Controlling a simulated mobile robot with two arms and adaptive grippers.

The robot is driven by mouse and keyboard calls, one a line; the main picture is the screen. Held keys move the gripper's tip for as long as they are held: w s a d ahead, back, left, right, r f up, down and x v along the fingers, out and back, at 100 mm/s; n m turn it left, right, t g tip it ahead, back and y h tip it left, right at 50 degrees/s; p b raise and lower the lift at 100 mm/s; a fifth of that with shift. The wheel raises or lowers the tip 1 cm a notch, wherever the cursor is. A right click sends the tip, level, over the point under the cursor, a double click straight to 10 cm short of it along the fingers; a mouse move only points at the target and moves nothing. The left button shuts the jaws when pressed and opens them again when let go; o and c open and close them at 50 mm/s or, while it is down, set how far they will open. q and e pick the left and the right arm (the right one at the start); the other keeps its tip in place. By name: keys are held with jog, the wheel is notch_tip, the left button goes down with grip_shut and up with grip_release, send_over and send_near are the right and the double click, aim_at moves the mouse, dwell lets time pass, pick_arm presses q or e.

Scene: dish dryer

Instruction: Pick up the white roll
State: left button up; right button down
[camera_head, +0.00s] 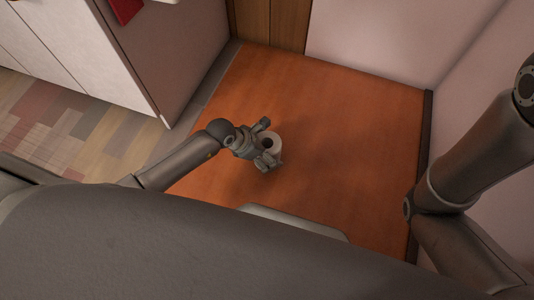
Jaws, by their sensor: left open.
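The white roll (275,142) stands on the orange-brown floor, its dark core hole facing up. My left gripper (268,146) comes in from the left and is open, with one finger on the far side and one on the near side of the roll. The fingers and palm hide part of the roll's left side. I cannot tell whether the fingers touch it. My right arm shows at the right edge, but its gripper is out of the picture.
The orange-brown floor (345,120) around the roll is clear. A wooden door (270,22) is at the back, and pale walls (375,35) close off the back and right.

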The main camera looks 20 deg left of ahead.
pick_arm(q)
jog(key=shift+f, duration=0.1)
jog(key=shift+c, duration=0.4)
jog(key=c, duration=1)
